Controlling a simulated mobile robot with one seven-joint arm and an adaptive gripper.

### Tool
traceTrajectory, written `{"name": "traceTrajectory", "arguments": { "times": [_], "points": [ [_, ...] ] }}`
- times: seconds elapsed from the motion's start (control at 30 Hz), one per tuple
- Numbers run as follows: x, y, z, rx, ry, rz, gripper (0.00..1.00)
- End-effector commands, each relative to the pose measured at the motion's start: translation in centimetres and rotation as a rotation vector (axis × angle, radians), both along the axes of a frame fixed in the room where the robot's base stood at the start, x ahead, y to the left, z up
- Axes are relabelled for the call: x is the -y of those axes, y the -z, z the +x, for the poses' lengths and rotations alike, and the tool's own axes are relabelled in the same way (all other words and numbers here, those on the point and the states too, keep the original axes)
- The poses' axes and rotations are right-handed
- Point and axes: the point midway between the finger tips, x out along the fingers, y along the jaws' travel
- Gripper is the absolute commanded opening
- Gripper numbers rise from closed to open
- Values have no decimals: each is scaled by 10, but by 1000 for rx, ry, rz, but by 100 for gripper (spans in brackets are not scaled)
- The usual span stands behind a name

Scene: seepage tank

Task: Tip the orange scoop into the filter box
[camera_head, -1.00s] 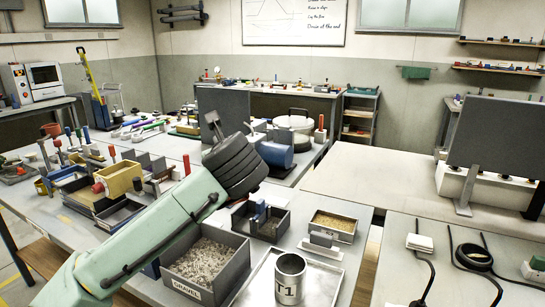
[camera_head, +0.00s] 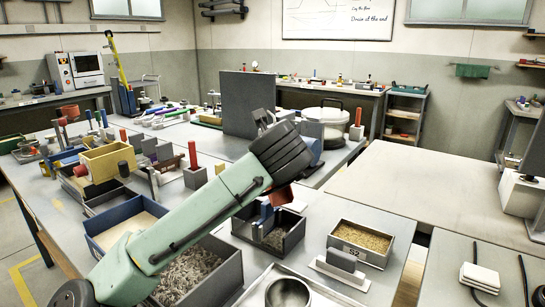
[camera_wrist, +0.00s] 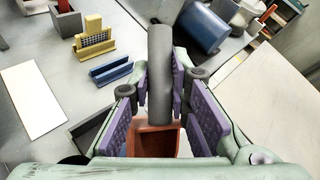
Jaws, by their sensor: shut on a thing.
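My gripper (camera_wrist: 160,88) is shut on the grey handle (camera_wrist: 160,75) of the orange scoop (camera_wrist: 155,138); purple finger pads flank the handle in the wrist view. In the head view the scoop (camera_head: 281,196) shows as a small red-orange patch below my dark wrist, and the fingers are mostly hidden. The scoop hangs above a dark grey open box (camera_head: 292,240) with upright blue pieces inside, which may be the filter box; no label on it is readable. Whether the scoop holds anything cannot be told.
A sand-filled box marked S2 (camera_head: 385,262) stands to the right. A gravel-filled grey box (camera_head: 232,262) is partly behind my arm. A metal can (camera_head: 288,292) stands on a tray in front. A tall grey panel (camera_head: 248,105) rises behind. The pale right table is largely clear.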

Motion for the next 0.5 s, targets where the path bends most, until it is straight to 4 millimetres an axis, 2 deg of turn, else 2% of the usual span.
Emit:
{"name": "traceTrajectory", "arguments": {
  "times": [0.07,0.5],
  "points": [
    [-1,-8,2,-23,-1,-11,0],
    [-6,-15,15,-180,-1,-76,0]
  ]
}}
